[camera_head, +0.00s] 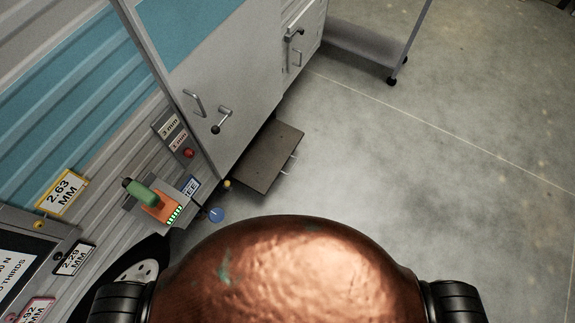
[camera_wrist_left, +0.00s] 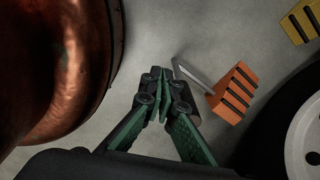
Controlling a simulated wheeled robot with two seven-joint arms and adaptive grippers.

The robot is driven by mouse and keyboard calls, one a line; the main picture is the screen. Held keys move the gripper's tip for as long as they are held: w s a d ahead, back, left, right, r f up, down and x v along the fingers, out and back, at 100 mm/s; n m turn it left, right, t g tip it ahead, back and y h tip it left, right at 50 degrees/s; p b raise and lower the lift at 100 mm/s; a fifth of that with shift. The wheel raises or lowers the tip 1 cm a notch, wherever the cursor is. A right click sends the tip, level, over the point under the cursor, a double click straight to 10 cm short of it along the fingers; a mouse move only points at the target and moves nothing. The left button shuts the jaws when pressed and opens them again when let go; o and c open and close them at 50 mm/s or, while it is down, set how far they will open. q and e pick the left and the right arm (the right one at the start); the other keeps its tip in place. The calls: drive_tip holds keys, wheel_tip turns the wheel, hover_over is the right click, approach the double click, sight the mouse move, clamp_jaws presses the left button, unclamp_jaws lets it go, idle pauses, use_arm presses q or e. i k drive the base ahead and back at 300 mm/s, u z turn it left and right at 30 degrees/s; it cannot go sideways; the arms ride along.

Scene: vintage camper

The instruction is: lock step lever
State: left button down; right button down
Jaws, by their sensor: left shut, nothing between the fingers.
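A flat brown step plate (camera_head: 270,157) sticks out below the camper's door (camera_head: 225,85) in the head view. A small yellow knob (camera_head: 227,184) sits by the step's near left corner; I cannot tell for sure which part is the step lever. In the left wrist view my left gripper (camera_wrist_left: 166,74) is shut and empty, its green fingers together. A thin grey rod (camera_wrist_left: 193,76) lies just right of its fingertips, running toward an orange ribbed block (camera_wrist_left: 235,94); I cannot tell if they touch. My right gripper is in neither view.
A green handle (camera_head: 140,193) on an orange base, a blue disc (camera_head: 216,214) and a red button (camera_head: 188,153) are along the camper's side. A wheel (camera_wrist_left: 305,125) and yellow block (camera_wrist_left: 303,20) stand right in the wrist view. The floor (camera_head: 430,170) to the right is clear.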

sight(227, 185)
drive_tip(key=u, duration=1.6)
drive_tip(key=k, duration=0.4)
drive_tip(key=z, duration=0.6)
drive_tip(key=k, duration=1.2)
drive_tip(key=z, duration=0.85)
drive_tip(key=i, duration=1.15)
drive_tip(key=u, duration=0.2)
